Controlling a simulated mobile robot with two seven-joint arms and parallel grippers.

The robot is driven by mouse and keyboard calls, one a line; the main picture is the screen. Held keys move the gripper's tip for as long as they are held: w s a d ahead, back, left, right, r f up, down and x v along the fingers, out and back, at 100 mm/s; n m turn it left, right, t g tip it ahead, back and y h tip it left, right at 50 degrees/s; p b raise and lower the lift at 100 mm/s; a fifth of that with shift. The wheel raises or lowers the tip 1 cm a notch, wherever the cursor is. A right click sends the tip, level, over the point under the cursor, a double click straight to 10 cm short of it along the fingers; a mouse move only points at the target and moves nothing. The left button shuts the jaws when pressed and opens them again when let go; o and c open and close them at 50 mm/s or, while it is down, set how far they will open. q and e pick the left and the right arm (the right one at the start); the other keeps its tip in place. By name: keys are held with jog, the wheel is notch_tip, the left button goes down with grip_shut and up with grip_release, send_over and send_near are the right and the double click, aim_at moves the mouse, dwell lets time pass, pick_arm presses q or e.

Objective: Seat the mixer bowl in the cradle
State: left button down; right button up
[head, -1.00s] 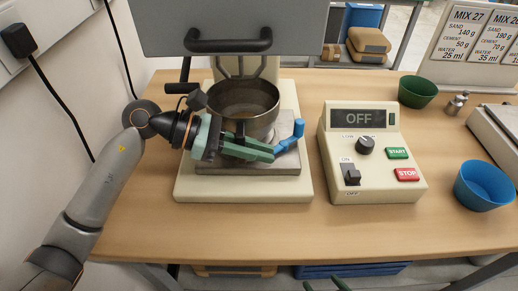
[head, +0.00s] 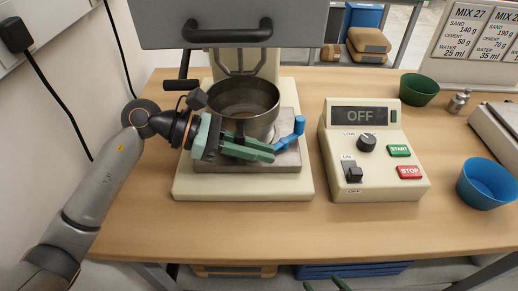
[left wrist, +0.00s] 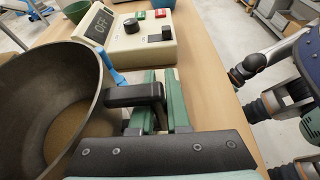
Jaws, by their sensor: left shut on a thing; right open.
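The grey metal mixer bowl (head: 262,128) stands upright over the metal plate of the cradle (head: 287,160), in front of the mixer's column. Sandy material lies inside the bowl, which also fills the left of the left wrist view (left wrist: 45,85). A blue lever (head: 291,136) stands at the cradle's right, beside the bowl. The bowl's underside is hidden, so I cannot tell whether it is fully down. My right gripper (head: 325,285) is open and empty at the bottom edge, fingertips only.
The grey mixer head (head: 205,22) and its wire beater hang above the bowl. The control box (head: 372,150) reads OFF, to the right. A green bowl (head: 419,90), a blue bowl (head: 486,182) and a scale (head: 498,130) stand farther right. The table front is clear.

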pick_arm(q)
jog(key=shift+f+b, duration=0.15)
jog(key=shift+b, duration=0.35)
dwell(0.7)
jog(key=c, duration=0.8)
grip_release()
jog(key=shift+f, duration=0.15)
